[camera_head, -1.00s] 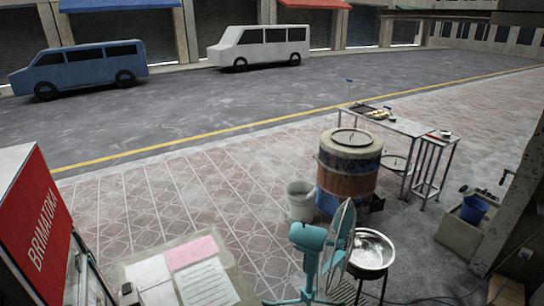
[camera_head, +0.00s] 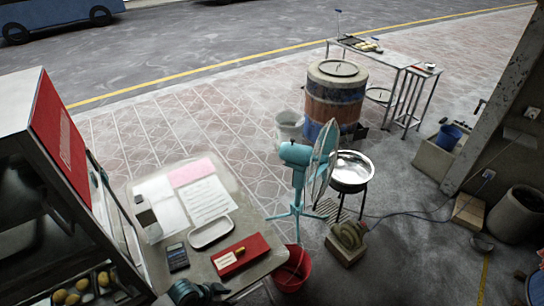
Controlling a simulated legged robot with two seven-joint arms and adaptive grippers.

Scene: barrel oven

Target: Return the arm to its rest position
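I cannot clearly make out my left gripper or its fingers. A dark teal, rounded thing (camera_head: 192,291) shows at the bottom edge, at the front of the counter (camera_head: 150,255). I cannot tell whether it is part of my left arm or an object on the counter. No held object can be made out. My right arm and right gripper are not in view.
The counter holds papers (camera_head: 208,199), a white tray (camera_head: 211,232), a calculator (camera_head: 177,258) and a red box (camera_head: 241,255). A red-sided cabinet (camera_head: 62,135) stands left. Beyond are a teal fan (camera_head: 296,155), a red bucket (camera_head: 292,270), a barrel oven (camera_head: 336,97) and a metal table (camera_head: 392,58).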

